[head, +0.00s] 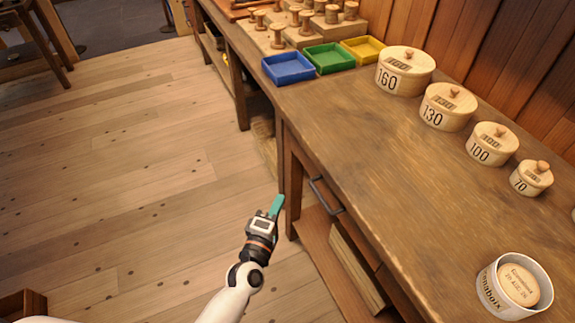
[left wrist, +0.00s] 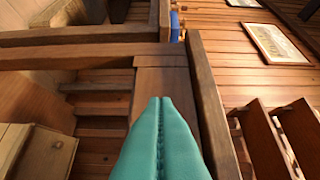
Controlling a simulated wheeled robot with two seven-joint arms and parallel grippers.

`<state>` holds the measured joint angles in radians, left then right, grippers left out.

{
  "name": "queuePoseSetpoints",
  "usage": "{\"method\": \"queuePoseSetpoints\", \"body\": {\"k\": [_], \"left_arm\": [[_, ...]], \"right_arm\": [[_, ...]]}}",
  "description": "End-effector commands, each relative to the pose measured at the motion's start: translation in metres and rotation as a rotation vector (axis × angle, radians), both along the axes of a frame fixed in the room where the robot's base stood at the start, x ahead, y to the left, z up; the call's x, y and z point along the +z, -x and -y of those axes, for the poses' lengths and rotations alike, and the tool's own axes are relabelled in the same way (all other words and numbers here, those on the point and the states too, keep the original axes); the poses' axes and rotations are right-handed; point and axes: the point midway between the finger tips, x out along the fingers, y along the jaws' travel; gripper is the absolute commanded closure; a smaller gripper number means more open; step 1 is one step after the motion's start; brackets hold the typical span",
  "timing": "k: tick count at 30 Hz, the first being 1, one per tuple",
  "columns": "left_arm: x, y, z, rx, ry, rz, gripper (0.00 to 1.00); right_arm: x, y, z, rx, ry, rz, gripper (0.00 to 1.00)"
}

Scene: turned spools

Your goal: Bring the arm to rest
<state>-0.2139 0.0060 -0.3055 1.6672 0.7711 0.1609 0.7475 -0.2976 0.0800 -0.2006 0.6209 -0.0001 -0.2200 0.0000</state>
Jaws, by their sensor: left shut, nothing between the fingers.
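My left gripper (head: 276,206) has teal fingers and is in front of the wooden workbench (head: 400,170), beside its front leg and below the level of the top. In the left wrist view the two teal fingers (left wrist: 160,105) lie together, with nothing between them. They point toward the wooden frame of the bench. The left arm reaches in from the bottom of the head view. My right gripper is not in view.
On the bench stand blue (head: 288,68), green (head: 329,58) and yellow (head: 363,49) trays, several numbered round boxes, including the 160 box (head: 404,72), and a white round tin (head: 514,285). A drawer handle (head: 325,195) juts out near the gripper.

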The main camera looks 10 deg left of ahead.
Motion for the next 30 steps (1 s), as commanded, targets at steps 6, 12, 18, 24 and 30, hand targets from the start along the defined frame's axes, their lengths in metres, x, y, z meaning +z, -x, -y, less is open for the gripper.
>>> {"method": "queuePoseSetpoints", "body": {"k": [6,12,18,24,30], "left_arm": [[-0.004,0.002,0.000,-0.002,-0.012,-0.007,1.00],[-0.077,0.023,-0.003,-0.062,-0.262,-0.147,1.00],[-0.206,0.098,-0.026,-0.260,-0.714,-0.397,1.00],[-0.304,0.209,-0.066,-0.554,-1.089,-0.623,1.00],[-0.357,0.330,-0.112,-0.894,-1.347,-0.795,1.00]], "right_arm": [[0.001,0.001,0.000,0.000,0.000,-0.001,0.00],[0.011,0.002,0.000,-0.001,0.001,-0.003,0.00],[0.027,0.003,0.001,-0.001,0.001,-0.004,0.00],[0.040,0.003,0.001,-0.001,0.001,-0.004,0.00],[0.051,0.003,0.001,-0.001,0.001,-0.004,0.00]]}}
